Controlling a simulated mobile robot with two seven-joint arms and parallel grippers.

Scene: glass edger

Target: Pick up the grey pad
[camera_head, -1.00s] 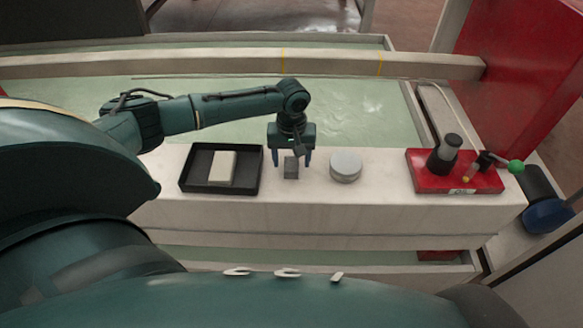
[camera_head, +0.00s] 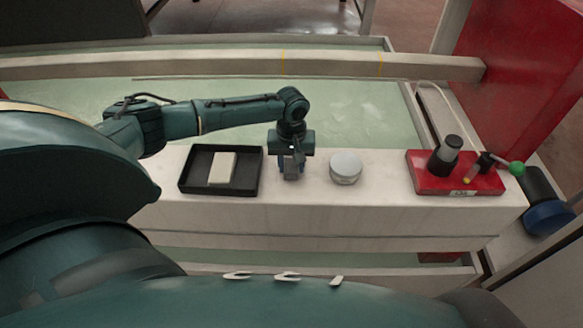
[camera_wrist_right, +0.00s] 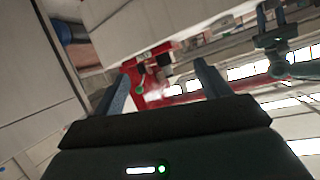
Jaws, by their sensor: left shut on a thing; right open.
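The grey pad (camera_head: 291,173) is a small dark grey block on the white ledge, between the black tray and the round pale tin. My left gripper (camera_head: 291,168) points down over it with its fingers closed in on its sides. The fingers hide part of the pad, and I cannot tell whether it is clear of the ledge. My right gripper (camera_wrist_right: 160,88) shows in the right wrist view, its two fingers wide apart with nothing between them.
A black tray (camera_head: 252,188) with a cream block (camera_head: 222,168) stands left of the gripper. A round pale tin (camera_head: 345,168) is close on the right. A red base (camera_head: 425,184) with a dark cylinder and a green-knobbed lever stands further right. The white ledge (camera_head: 330,215) is bare in front.

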